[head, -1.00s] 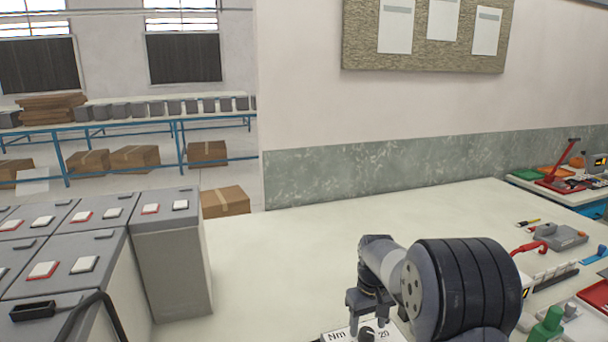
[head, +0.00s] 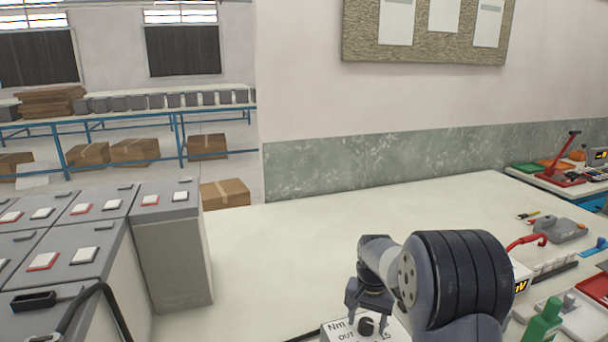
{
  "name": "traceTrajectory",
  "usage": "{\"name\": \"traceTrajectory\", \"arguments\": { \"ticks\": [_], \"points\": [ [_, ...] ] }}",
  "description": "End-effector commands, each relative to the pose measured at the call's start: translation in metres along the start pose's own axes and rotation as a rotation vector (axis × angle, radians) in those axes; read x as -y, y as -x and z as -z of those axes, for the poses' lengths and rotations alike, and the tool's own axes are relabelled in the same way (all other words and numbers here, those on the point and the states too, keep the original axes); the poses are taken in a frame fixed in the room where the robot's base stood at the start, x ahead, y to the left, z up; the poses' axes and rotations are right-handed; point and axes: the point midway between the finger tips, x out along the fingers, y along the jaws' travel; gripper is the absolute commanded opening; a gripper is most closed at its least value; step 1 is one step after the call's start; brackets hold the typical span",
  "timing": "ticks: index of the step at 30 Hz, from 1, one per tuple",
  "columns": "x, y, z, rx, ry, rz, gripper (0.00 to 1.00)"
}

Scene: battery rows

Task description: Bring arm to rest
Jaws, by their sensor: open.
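My gripper (head: 365,306) is at the bottom centre of the head view, at the end of my folded grey arm. It points down, with its fingers parted just above or around a dark knob (head: 367,326) on a white box with "Nm" and "out" lettering (head: 340,331). I cannot tell whether the fingers touch the knob. My arm hides part of the box and the bench behind it.
Grey batteries (head: 172,240) with red and white terminals stand in rows at the left, with a black cable (head: 98,293). The pale bench (head: 290,245) is clear in the middle.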

Motion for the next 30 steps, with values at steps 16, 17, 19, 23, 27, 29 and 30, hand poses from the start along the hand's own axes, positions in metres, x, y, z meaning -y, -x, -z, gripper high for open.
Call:
{"name": "traceTrajectory", "arguments": {
  "ticks": [16,17,19,23,27,29,30],
  "points": [
    [0.0001,-0.0003,0.0003,-0.001,-0.451,0.001,0.58],
    [0.0001,-0.0003,0.0003,-0.001,-0.476,0.001,0.58],
    [0.0002,-0.0003,0.0003,-0.001,-0.534,0.001,0.58],
    [0.0002,-0.0003,0.0003,-0.001,-0.641,0.001,0.58],
    [0.0001,-0.0003,0.0002,-0.001,-0.757,0.001,0.58],
    [0.0001,-0.0003,0.0001,-0.001,-0.806,0.001,0.58],
    [0.0000,-0.0003,0.0001,-0.001,-0.837,0.001,0.58]
  ]
}}
